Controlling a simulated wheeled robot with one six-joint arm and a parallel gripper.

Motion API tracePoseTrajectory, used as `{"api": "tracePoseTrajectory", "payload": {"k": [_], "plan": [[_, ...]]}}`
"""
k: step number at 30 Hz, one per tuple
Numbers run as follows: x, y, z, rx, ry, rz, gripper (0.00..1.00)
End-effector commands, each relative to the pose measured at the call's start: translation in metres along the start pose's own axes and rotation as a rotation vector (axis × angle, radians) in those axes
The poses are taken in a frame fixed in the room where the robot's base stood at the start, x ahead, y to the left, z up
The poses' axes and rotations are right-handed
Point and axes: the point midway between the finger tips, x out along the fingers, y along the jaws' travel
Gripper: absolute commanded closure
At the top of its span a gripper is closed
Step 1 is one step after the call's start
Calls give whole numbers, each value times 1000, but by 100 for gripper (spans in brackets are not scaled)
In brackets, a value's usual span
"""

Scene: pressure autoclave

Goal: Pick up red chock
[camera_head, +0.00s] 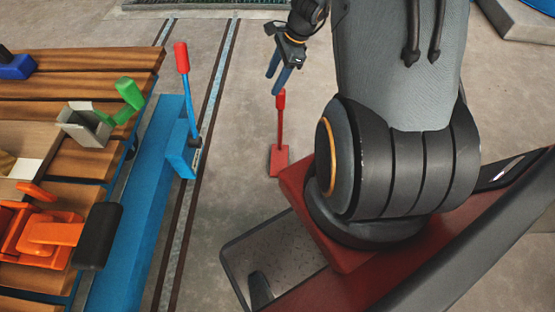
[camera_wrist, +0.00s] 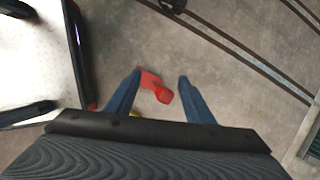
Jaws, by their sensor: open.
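The red chock (camera_head: 279,158) stands on the concrete floor in the head view, with a flat base and a thin upright handle topped by a thicker red grip (camera_head: 281,99). My gripper (camera_head: 275,85) is above it, with its two blue fingers pointing down close to the top of the handle. In the wrist view the chock (camera_wrist: 149,79) shows between the spread fingers of my gripper (camera_wrist: 160,77), nearer the left one, and its grip end (camera_wrist: 163,95) points toward the camera. The fingers are open and nothing is held. I cannot tell whether a finger touches the handle.
A wooden-slatted cart (camera_head: 85,62) with a blue frame is on the left. A blue lever with a red grip (camera_head: 181,56) rises from its side. Orange clamps (camera_head: 45,235) and a green handle (camera_head: 130,92) are on it. Floor rails (camera_head: 211,100) run between cart and chock.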

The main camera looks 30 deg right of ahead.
Motion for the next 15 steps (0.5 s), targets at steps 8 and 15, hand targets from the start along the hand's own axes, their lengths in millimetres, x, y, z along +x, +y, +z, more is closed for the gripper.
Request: {"api": "tracePoseTrajectory", "payload": {"k": [8, 15], "plan": [[57, -22, -59, 302, -23, -52, 52], [80, -23, -62, 323, -25, -54, 52]]}}
